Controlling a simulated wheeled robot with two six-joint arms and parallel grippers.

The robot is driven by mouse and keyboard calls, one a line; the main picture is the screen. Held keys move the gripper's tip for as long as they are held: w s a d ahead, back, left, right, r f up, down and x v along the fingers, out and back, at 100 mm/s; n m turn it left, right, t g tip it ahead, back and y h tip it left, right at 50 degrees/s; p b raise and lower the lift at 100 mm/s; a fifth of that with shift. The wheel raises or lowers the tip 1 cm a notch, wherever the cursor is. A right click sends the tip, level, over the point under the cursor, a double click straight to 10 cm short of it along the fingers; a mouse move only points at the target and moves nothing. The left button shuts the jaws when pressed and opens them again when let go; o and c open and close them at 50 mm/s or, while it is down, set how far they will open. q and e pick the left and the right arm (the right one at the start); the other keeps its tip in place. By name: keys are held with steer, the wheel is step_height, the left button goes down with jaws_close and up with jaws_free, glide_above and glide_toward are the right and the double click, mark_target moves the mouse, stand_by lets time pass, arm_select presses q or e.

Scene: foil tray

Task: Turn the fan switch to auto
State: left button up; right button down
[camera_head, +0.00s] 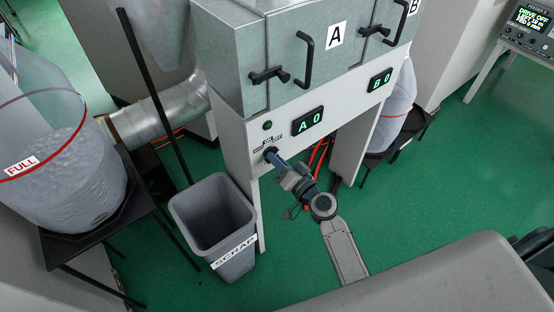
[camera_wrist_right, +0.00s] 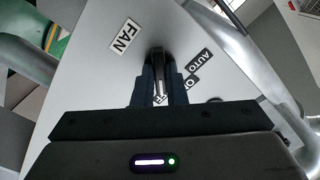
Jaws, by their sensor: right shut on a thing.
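The fan switch (camera_wrist_right: 157,60) is a dark knob on the pale cabinet panel, between the FAN label (camera_wrist_right: 123,37) and the AUTO label (camera_wrist_right: 199,62) in the right wrist view. Another label beside AUTO is partly hidden by my gripper. My right gripper (camera_wrist_right: 157,82) is shut on the fan switch, one finger on each side of it. In the head view my right gripper (camera_head: 271,156) reaches the panel below the small labels, and its fingers cover most of the switch. The exact pointing of the switch is hard to read. My left gripper is not in view.
The cabinet has displays A (camera_head: 308,121) and B (camera_head: 380,81) and black door handles above the switch. A grey SCRAP bin (camera_head: 238,262) stands left of my right arm. A full clear bag (camera_head: 60,150) is at the far left. Green floor is open at the right.

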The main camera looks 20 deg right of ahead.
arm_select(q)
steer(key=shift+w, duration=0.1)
arm_select(e)
steer(key=shift+m, duration=0.3)
arm_select(q)
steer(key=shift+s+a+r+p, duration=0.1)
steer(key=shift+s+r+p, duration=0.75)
steer(key=shift+p, duration=0.2)
arm_select(e)
steer(key=shift+m, duration=8.7)
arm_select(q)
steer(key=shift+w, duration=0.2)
arm_select(e)
steer(key=c, duration=1.5)
jaws_free()
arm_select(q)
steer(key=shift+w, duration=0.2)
arm_select(e)
steer(key=shift+o, duration=0.2)
